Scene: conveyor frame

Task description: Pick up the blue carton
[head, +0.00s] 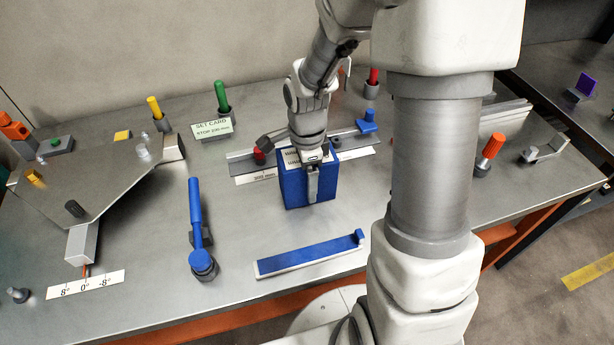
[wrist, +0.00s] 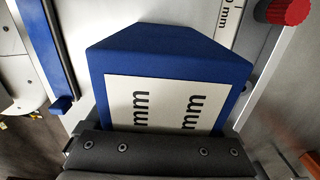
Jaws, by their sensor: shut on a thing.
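The blue carton (head: 322,187) stands upright near the middle of the metal table in the head view, in front of a ruler rail. My gripper (head: 313,178) comes down on it from above, with a finger against its near face. My gripper is shut on the carton. In the wrist view the carton (wrist: 165,50) fills the middle, with a white label marked "mm" on its top. The dark gripper body covers its lower part there. I cannot tell whether the carton's base touches the table.
A blue-topped bar (head: 310,256) lies in front of the carton. A blue-handled lever (head: 196,215) stands to its left. The rail (head: 245,162) with a red knob (head: 259,155) and a blue stop (head: 368,122) is behind. An angled plate (head: 95,165) is at left. Bare table lies between lever and carton.

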